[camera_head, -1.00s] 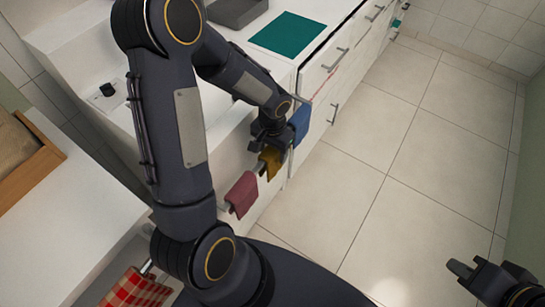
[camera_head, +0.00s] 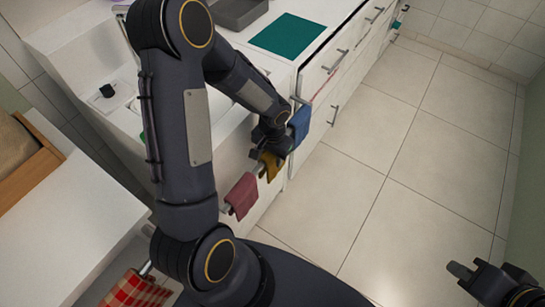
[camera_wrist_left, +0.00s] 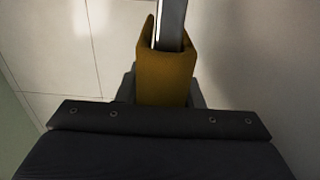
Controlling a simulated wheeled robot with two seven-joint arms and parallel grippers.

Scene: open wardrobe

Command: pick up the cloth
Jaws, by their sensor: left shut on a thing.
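A mustard-yellow cloth (camera_head: 271,166) hangs folded over a metal rail on the front of the white cabinet. My left gripper (camera_head: 266,153) is at this cloth and shut on it. In the left wrist view the yellow cloth (camera_wrist_left: 165,78) wraps around the rail, directly in front of the gripper body; the fingers are mostly hidden behind it. A maroon cloth (camera_head: 242,196) and a blue cloth (camera_head: 299,127) hang on either side. A red checked cloth (camera_head: 137,292) hangs at the lower left. My right gripper (camera_head: 487,274) is open and empty over the floor.
The white cabinet with drawers and bar handles (camera_head: 335,60) runs to the upper right. A teal mat (camera_head: 289,36) lies on its counter. A wooden tray (camera_head: 28,160) is on the left surface. The tiled floor (camera_head: 400,170) on the right is clear.

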